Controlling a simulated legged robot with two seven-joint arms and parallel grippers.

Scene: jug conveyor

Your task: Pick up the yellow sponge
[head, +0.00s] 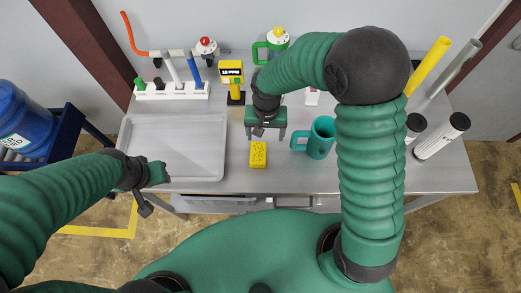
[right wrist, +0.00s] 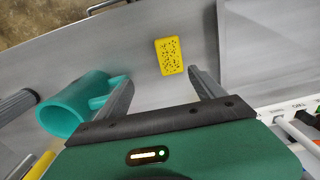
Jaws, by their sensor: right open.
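The yellow sponge (head: 258,155) lies flat on the grey table near its front edge, and it also shows in the right wrist view (right wrist: 171,56). My right gripper (head: 266,134) is just behind the sponge in the head view. In the right wrist view its two fingers (right wrist: 162,90) are spread apart with nothing between them, and the sponge lies beyond the fingertips, nearer the right-hand finger. My left gripper (head: 147,188) is by the table's front left edge, away from the sponge; its finger opening is unclear.
A teal mug (head: 320,138) stands right of the sponge and shows beside a finger in the right wrist view (right wrist: 68,108). A grey tray (head: 215,150) lies to the left. A yellow meter (head: 231,75) and a green-handled jug (head: 277,38) stand behind. Table around the sponge is clear.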

